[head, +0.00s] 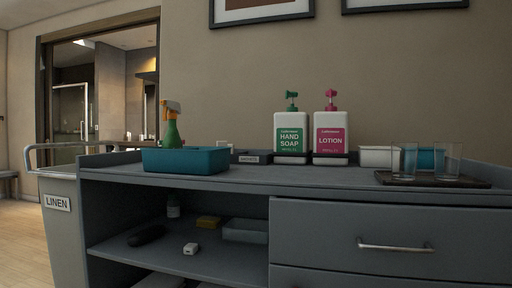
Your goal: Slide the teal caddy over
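The teal caddy (186,161) is a low rectangular tub on the left part of the grey vanity top (262,177), close to its front edge. A green spray bottle with an orange trigger head (171,125) rises behind its front wall; I cannot tell whether it stands in the caddy or behind it. The inside of the caddy is hidden by its front wall. Neither of my grippers shows in the head view.
Hand soap (291,134) and lotion (328,135) bottles stand at the back, right of the caddy. A dark tray (470,183) with glasses (447,160) sits at the right. A linen cart (57,205) stands at the left end. The front middle of the top is clear.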

